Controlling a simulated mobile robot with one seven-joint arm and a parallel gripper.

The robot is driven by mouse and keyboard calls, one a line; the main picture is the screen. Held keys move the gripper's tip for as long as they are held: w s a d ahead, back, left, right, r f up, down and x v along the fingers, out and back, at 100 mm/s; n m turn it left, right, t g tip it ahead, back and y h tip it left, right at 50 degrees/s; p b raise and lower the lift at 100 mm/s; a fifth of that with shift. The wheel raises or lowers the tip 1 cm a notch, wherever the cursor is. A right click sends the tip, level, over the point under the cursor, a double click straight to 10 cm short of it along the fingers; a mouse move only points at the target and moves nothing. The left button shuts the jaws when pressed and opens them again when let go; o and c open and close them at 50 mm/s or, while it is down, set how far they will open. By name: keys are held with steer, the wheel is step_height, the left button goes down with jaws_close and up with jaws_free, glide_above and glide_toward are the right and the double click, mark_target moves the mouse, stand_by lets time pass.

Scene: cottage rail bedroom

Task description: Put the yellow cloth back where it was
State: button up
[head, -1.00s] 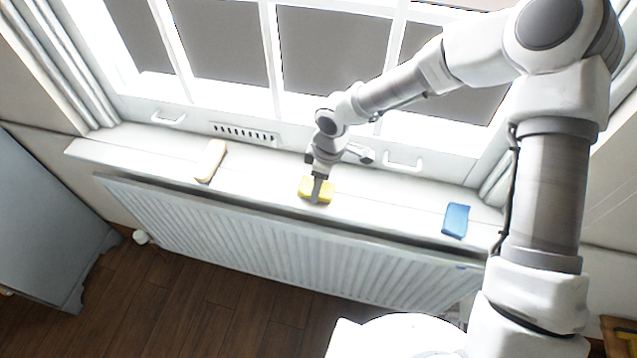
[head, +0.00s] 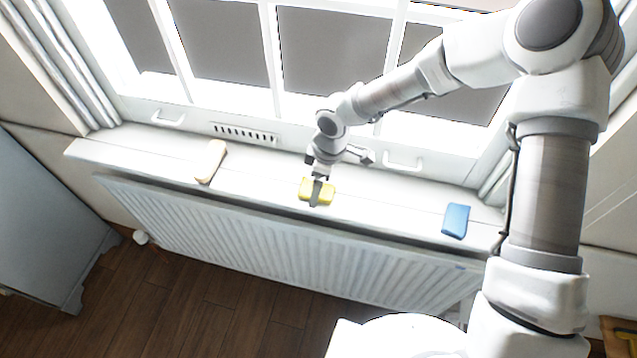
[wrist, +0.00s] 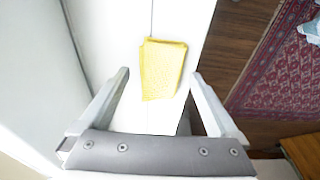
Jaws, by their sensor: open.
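The yellow cloth (head: 328,190) lies folded on the white window sill, near the middle of its length. In the wrist view the cloth (wrist: 162,70) lies flat, ahead of and between my fingers. My gripper (head: 315,197) is over the cloth in the head view and hides part of it. My gripper (wrist: 160,92) is open in the wrist view, with a finger on each side and nothing held. I cannot tell the exact height of the fingertips above the sill.
On the sill (head: 265,180), a beige block-like item (head: 211,161) lies to the left and a blue folded item (head: 455,221) to the right. Window handles (head: 403,161) stand behind. A radiator (head: 230,240) runs below the front edge. A patterned rug (wrist: 285,65) shows on the floor.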

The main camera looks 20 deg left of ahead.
mark_target(326, 188)
step_height(326, 188, up, 12)
steer(key=d+p, duration=0.1)
steer(key=shift+d+f, duration=0.2)
steer(key=shift+d, duration=0.15)
steer(key=shift+w, duration=0.1)
